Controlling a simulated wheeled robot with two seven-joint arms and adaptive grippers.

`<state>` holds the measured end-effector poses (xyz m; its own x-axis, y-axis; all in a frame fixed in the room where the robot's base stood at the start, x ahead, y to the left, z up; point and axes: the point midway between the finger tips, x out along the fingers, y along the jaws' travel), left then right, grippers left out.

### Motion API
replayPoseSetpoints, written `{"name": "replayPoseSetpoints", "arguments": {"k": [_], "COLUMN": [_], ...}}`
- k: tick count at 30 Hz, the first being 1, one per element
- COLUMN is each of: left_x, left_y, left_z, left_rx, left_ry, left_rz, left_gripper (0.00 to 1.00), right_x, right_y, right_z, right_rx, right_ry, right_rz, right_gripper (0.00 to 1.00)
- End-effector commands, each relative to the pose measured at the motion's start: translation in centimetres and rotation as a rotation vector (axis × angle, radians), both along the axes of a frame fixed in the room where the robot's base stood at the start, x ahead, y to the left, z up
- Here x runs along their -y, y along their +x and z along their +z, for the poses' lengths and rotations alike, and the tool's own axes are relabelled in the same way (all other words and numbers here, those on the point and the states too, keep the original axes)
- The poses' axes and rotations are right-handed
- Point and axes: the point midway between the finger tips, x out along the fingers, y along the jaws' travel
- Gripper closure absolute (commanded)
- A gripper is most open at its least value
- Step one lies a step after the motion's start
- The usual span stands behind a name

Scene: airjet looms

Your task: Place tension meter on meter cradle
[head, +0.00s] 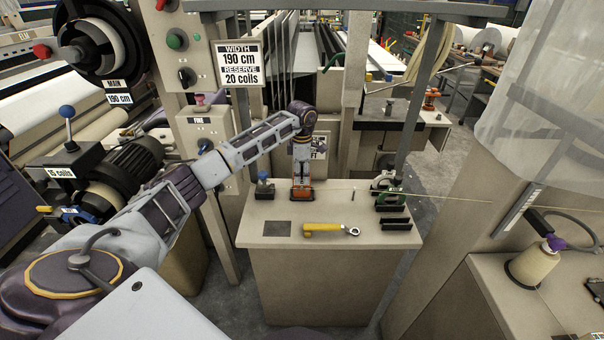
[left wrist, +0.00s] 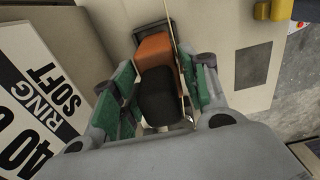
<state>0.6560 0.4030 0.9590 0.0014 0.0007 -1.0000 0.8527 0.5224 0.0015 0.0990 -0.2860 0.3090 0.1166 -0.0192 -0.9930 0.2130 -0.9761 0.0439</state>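The tension meter (head: 302,194), an orange and black device, is at the back of the small beige table. My left gripper (head: 302,182) points down over it. In the left wrist view the orange and black meter (left wrist: 155,75) fills the space between the green-padded fingers (left wrist: 160,85), which appear closed on its sides. Its underside is hidden, so I cannot tell whether it touches the table. An empty black holder (head: 395,224) at the table's right front looks like the meter cradle. My right gripper is out of view.
On the table (head: 330,258) are a yellow-handled wrench (head: 330,230), a dark flat pad (head: 277,228), a blue-topped item (head: 264,187) and a green device (head: 394,197) at the right. A thin yarn crosses near the back. A sign (left wrist: 40,95) stands close beside the gripper.

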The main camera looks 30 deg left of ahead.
Motion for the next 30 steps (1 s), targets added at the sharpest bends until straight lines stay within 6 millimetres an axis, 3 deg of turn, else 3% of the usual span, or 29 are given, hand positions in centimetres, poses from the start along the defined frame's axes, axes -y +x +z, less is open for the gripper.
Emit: {"name": "replayPoseSetpoints", "arguments": {"k": [10, 17, 30], "left_x": [0.0, 0.0, 0.0], "left_y": [0.0, 0.1, 0.1], "left_z": [0.0, 0.7, 5.6], "left_rx": [0.0, 0.002, 0.004], "left_ry": [0.0, 0.0, 0.0], "left_rz": [0.0, 0.0, 0.0], "left_gripper": [0.43, 0.43, 0.43], "right_x": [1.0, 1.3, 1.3], "right_y": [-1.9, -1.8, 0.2], "right_z": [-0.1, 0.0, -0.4], "right_rx": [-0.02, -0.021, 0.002], "right_ry": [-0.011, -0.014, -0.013], "right_rz": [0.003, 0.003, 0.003], "right_gripper": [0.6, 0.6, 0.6]}}
